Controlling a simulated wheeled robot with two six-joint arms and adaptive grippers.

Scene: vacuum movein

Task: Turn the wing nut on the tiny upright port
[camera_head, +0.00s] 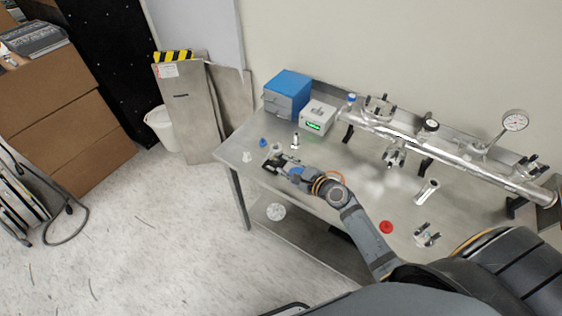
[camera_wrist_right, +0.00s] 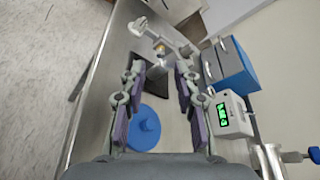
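A shiny metal manifold (camera_head: 455,153) runs along the back of the steel table. Small upright fittings stand on it, including a clamped one (camera_head: 378,105) and a blue-topped one (camera_head: 350,99). I cannot tell surely which is the tiny upright port, and no wing nut is clear. My right gripper (camera_head: 270,160) reaches over the table's left end, away from the manifold. In the right wrist view its fingers (camera_wrist_right: 157,95) are apart and empty, with a blue round part (camera_wrist_right: 145,127) below between them. A metal fitting (camera_wrist_right: 163,48) stands beyond the fingertips. My left gripper is out of view.
A blue box (camera_head: 287,92) and a white box with a green display (camera_head: 318,118) stand at the back left. A small upright metal part (camera_head: 295,141) stands near the gripper. A red disc (camera_head: 386,227) and loose clamp (camera_head: 427,235) lie at the front right.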

